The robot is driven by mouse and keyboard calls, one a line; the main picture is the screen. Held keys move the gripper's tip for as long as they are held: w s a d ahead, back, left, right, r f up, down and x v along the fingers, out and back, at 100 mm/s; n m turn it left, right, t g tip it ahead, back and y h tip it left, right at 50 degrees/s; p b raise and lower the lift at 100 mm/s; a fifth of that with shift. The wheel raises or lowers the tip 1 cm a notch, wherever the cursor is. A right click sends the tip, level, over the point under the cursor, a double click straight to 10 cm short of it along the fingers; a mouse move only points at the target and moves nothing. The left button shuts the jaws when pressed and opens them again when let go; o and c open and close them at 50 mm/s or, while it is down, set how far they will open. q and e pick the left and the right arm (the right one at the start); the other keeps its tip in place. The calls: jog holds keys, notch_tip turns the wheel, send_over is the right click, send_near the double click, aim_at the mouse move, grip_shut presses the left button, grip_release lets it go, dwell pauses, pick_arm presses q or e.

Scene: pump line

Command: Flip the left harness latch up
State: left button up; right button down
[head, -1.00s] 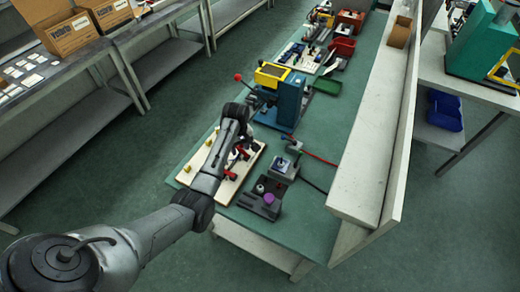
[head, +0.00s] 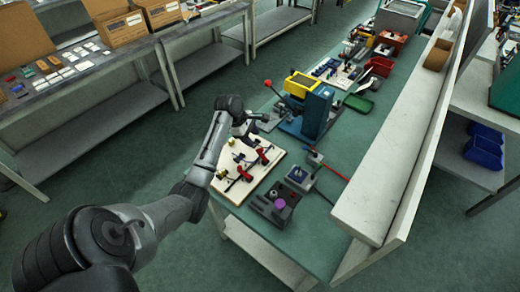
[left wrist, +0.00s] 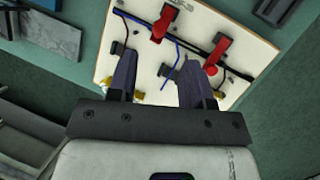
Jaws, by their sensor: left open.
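A pale harness board (head: 229,190) lies on the green bench, with red latches on it. In the head view one red latch (head: 263,156) is farther back and another red latch (head: 244,173) is nearer. In the left wrist view, the board (left wrist: 112,62) carries a red latch (left wrist: 164,23) at the top middle and a red latch (left wrist: 216,52) to its right, by a black cable. My left gripper (head: 245,133) is above the board's far edge. Its two fingers (left wrist: 156,62) are apart and empty, with both latches beyond the tips. I cannot tell the latches' exact tilt.
A blue press with a yellow guard (head: 301,84) stands behind the board. A grey fixture with a purple knob (head: 277,206) and a small grey box (head: 299,178) are to the board's right. A long pale shelf (head: 390,170) runs along the bench's right side.

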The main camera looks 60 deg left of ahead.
aim_at(260, 149)
pick_arm(q)
jog(key=b+x, duration=0.1)
jog(key=x, duration=0.6)
jog(key=shift+w+d+f, duration=0.1)
jog(key=shift+d+f, duration=0.05)
jog(key=shift+f, duration=0.15)
jog(key=shift+c, duration=0.4)
jog(key=shift+r, duration=0.1)
grip_shut()
